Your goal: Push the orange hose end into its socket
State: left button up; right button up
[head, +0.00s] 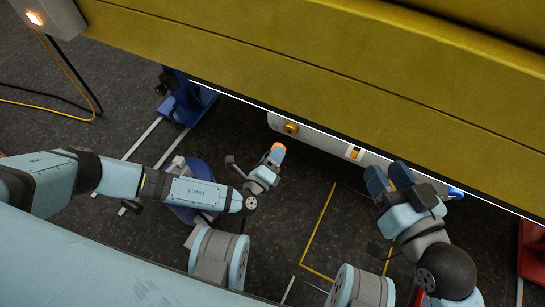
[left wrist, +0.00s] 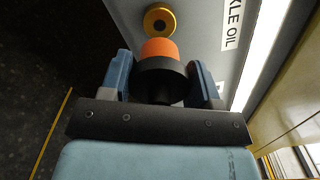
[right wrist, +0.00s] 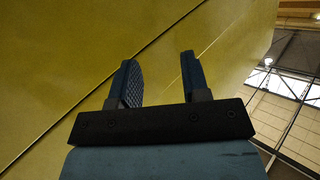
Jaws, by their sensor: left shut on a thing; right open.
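The orange hose end (left wrist: 160,48) has an orange tip and a black collar. My left gripper (left wrist: 162,85) is shut on the black collar, with the orange tip pointing away from the fingers. Tip and socket look apart. My right gripper (right wrist: 160,80) is open and empty, near the panel's right part (head: 390,178).
A large yellow boom (head: 300,65) overhangs the grey panel (head: 325,139). A blue stand (head: 188,101) is at the left and a red stand (head: 533,250) at the far right. An orange cable (head: 60,110) lies on the dark floor at upper left.

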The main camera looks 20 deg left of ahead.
pick_arm(q)
jog(key=shift+w+d+b, duration=0.2)
jog(key=shift+w+b, duration=0.1)
jog(key=shift+w, duration=0.65)
jog(key=shift+w+d+b, duration=0.2)
jog(key=shift+w+b, duration=0.05)
jog(key=shift+w, duration=0.7)
jog(key=shift+w+d, duration=0.1)
jog(key=shift+w, duration=0.6)
pick_arm(e)
jog(key=shift+w+d+r+n+t, duration=0.1)
jog(key=shift+w+d+n+t, duration=0.2)
jog(key=shift+w+n, duration=0.2)
pick_arm(q)
jog(key=shift+b, duration=0.5)
pick_arm(e)
jog(key=shift+s+f, duration=0.1)
jog(key=shift+f, duration=0.4)
pick_arm(q)
jog(key=shift+w+d+b, duration=0.1)
jog(key=shift+w+b, duration=0.2)
jog(key=shift+w, duration=0.25)
pick_arm(e)
jog(key=shift+a+f, duration=0.1)
jog(key=shift+f, duration=0.2)
pick_arm(q)
jog(key=o, duration=1)
jog(key=shift+c, duration=0.2)
